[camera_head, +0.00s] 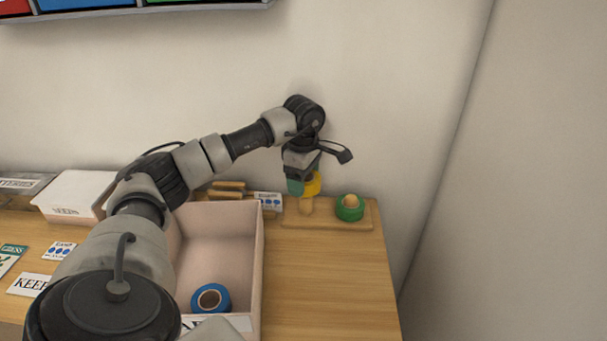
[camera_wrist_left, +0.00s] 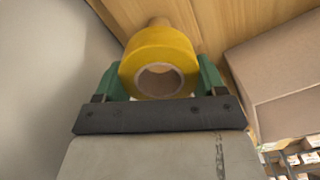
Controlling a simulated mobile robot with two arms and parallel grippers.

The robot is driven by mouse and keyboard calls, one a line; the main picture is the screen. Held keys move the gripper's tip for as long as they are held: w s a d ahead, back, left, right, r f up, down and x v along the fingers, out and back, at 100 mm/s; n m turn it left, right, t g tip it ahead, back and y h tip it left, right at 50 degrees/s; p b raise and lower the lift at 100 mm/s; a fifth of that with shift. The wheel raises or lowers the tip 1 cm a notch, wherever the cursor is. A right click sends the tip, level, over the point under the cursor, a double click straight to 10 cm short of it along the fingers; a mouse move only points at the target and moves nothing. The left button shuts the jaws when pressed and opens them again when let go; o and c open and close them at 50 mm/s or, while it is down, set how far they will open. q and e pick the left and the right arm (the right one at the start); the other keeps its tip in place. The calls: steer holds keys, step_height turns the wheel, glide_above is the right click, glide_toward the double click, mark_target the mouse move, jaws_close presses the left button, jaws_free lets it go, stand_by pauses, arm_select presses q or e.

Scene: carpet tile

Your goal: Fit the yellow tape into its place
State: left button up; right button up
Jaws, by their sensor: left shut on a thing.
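My left gripper (camera_head: 303,184) is shut on the yellow tape (camera_head: 313,185), above the left part of a wooden peg board (camera_head: 328,222) at the table's back right. A bare wooden peg (camera_head: 306,206) stands just below the tape; I cannot tell whether they touch. In the left wrist view the yellow tape (camera_wrist_left: 160,48) sits between the green fingers of the left gripper (camera_wrist_left: 160,80), its hole facing the camera. The end of a peg (camera_wrist_left: 158,22) shows beyond the tape. My right gripper is not in view.
A green tape (camera_head: 349,209) sits around the board's right peg. A blue tape (camera_head: 210,298) lies in an open pinkish box (camera_head: 258,250) at front centre. A lidded white box (camera_head: 75,192) and cards lie left. The wall is close behind the board. Bare table lies right of the box.

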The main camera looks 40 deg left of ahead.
mark_target(304, 202)
arm_select(q)
steer(key=shift+d+f+b, duration=0.1)
steer(key=shift+f+b, duration=0.45)
steer(key=shift+f, duration=0.55)
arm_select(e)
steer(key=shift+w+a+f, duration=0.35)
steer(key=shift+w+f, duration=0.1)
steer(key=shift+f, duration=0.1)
arm_select(q)
steer(key=shift+f, duration=0.2)
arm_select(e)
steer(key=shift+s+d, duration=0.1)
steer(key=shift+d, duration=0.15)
arm_select(q)
steer(key=shift+f+b, duration=0.55)
steer(key=shift+f, duration=0.45)
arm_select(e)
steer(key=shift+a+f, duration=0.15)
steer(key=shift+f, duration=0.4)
arm_select(q)
steer(key=shift+f+b, duration=0.8)
steer(key=shift+f, duration=0.55)
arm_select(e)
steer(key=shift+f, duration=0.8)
